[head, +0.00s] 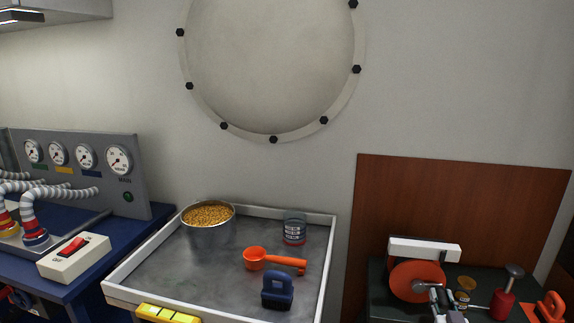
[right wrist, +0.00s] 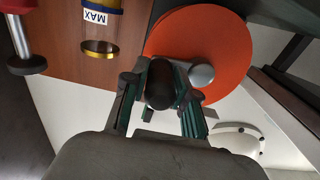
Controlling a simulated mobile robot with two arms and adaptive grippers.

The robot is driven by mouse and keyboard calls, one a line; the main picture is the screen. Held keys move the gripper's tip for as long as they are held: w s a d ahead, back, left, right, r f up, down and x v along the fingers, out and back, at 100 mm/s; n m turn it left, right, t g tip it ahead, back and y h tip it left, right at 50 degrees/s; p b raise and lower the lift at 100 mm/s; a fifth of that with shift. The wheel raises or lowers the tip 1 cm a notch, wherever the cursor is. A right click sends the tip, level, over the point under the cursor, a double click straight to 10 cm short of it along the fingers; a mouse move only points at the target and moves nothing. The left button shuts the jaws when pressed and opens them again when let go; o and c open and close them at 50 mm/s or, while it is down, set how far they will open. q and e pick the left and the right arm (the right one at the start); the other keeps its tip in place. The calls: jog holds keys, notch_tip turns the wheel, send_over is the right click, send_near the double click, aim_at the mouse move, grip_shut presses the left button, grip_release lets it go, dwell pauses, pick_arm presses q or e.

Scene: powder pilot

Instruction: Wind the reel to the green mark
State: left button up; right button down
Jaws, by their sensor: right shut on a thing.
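The reel is an orange disc (head: 412,282) under a white bracket (head: 425,249) on the dark bench at the lower right. It also fills the top middle of the right wrist view (right wrist: 222,40), with a rounded grey hub (right wrist: 201,75) on its face. My right gripper (head: 440,296) is at the reel's right front side. In the right wrist view its fingers (right wrist: 160,92) are closed around a dark rounded crank knob (right wrist: 158,80). I cannot make out a green mark on the reel. My left gripper is not in view.
A clear cylinder labelled MAX (right wrist: 101,22) and a red plunger (head: 502,303) stand right of the reel in the head view. An orange item (head: 551,307) lies further right. A grey tray (head: 205,272) holds a grain pot (head: 208,229), tin (head: 294,229) and orange scoop (head: 256,258).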

jog(key=shift+r, duration=0.15)
jog(key=shift+w+a+r+p, duration=0.1)
jog(key=shift+a+r+p, duration=0.15)
jog(key=shift+r+p, duration=0.4)
jog(key=shift+a+r+p, duration=0.25)
jog(key=shift+r+p, duration=0.35)
jog(key=shift+a+r, duration=0.15)
jog(key=shift+r, duration=0.05)
jog(key=shift+a+f, duration=0.1)
